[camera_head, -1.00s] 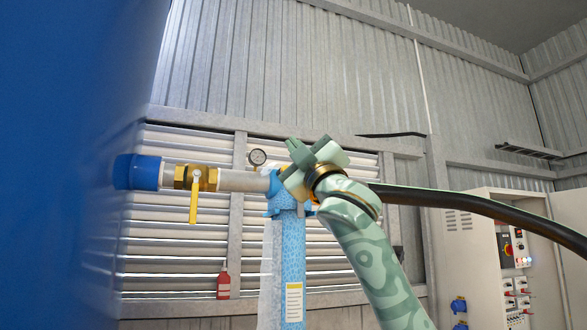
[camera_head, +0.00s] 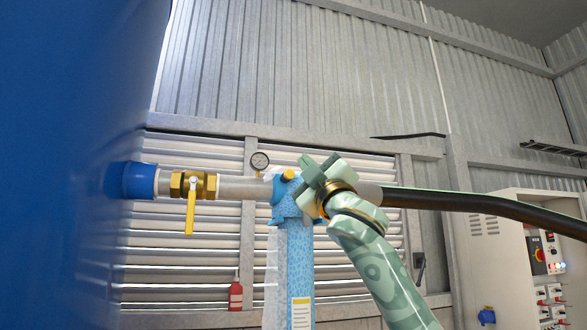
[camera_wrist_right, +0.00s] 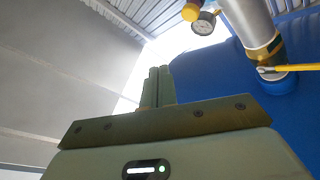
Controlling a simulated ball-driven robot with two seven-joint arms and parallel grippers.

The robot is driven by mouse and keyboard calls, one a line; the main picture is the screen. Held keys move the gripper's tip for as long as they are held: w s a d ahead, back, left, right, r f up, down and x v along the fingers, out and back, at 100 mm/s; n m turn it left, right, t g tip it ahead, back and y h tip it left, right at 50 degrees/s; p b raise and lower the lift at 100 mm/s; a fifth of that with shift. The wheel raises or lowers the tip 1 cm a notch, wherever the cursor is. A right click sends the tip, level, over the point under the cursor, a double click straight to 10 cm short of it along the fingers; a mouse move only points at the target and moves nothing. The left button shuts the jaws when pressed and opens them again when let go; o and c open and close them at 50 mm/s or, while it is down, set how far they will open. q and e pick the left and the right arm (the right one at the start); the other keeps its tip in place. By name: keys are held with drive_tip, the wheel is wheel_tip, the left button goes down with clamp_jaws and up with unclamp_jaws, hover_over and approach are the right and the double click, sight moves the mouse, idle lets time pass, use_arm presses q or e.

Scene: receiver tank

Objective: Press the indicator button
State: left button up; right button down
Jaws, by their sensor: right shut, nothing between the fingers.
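A blue patterned filter housing (camera_head: 286,208) stands upright on the pipe line. On its top is a small orange-yellow cap (camera_head: 288,175), which looks like the indicator button. It also shows in the right wrist view (camera_wrist_right: 191,12) at the top, beside the pressure gauge (camera_wrist_right: 204,24). My right gripper (camera_head: 322,168), pale green, is shut and empty. In the head view its fingers appear just right of the cap, partly over the housing. In the wrist view the fingertips (camera_wrist_right: 158,73) are apart from the cap. My left gripper is out of view.
A pipe with a brass valve and yellow handle (camera_head: 191,205) runs left to the blue tank (camera_head: 60,150). A black hose (camera_head: 470,207) runs right. A control cabinet (camera_head: 490,245) stands at the right.

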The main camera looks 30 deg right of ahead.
sight(290, 174)
drive_tip(key=w, duration=0.2)
drive_tip(key=w+p, duration=0.1)
drive_tip(key=w, duration=0.1)
drive_tip(key=w+d+p, duration=0.1)
drive_tip(key=w, duration=0.1)
idle(1.3)
drive_tip(key=shift+p, duration=0.35)
idle(0.4)
drive_tip(key=shift+w+d+f+p, duration=0.15)
drive_tip(key=shift+w+p, duration=0.2)
drive_tip(key=shift+w, duration=0.2)
